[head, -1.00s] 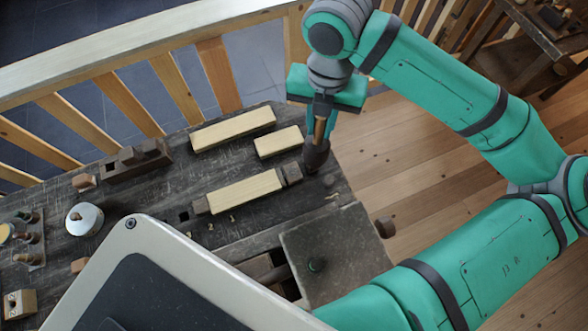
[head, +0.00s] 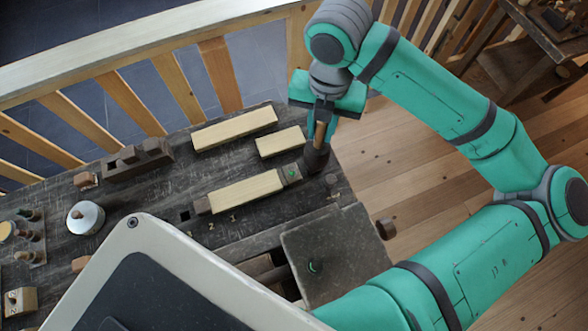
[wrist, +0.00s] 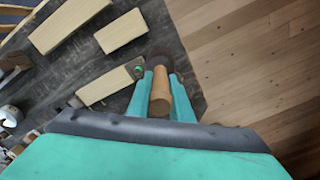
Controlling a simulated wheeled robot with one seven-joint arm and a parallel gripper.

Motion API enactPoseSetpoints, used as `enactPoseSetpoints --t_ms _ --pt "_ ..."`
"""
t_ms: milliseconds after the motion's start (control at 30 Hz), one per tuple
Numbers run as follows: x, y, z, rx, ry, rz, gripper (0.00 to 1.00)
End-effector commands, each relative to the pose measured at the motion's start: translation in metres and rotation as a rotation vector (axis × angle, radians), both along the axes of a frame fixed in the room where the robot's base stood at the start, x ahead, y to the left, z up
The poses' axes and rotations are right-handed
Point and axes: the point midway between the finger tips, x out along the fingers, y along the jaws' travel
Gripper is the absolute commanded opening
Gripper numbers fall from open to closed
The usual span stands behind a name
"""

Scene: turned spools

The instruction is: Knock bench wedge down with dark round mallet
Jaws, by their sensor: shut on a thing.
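My gripper (head: 320,118) is shut on the wooden handle (head: 319,134) of the dark round mallet (head: 317,160), with the head hanging down. The head is low over the bench's right end, close beside a small dark block (head: 290,176) that looks like the bench wedge. That block sits at the right end of a pale plank and shows a bright green spot on top. In the wrist view the mallet handle (wrist: 160,98) stands between my fingers, the head (wrist: 162,60) is beyond, and the green-spotted block (wrist: 138,69) is just left. I cannot tell whether head and block touch.
The clamped plank (head: 246,192) and two loose pale boards (head: 235,129) (head: 280,142) lie on the dark workbench (head: 160,195). A grey plate (head: 335,255) with a green knob is at front right. A wooden railing (head: 150,52) runs behind. Open floor (head: 410,190) lies right.

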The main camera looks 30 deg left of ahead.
Motion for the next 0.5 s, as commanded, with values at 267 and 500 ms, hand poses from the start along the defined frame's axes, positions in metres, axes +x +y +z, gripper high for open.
enactPoseSetpoints --t_ms 267,500 --pt "0.0000 0.0000 0.0087 -0.001 -0.001 0.000 0.00" --pt "-0.0001 0.0000 0.0084 0.000 0.000 0.000 0.00"
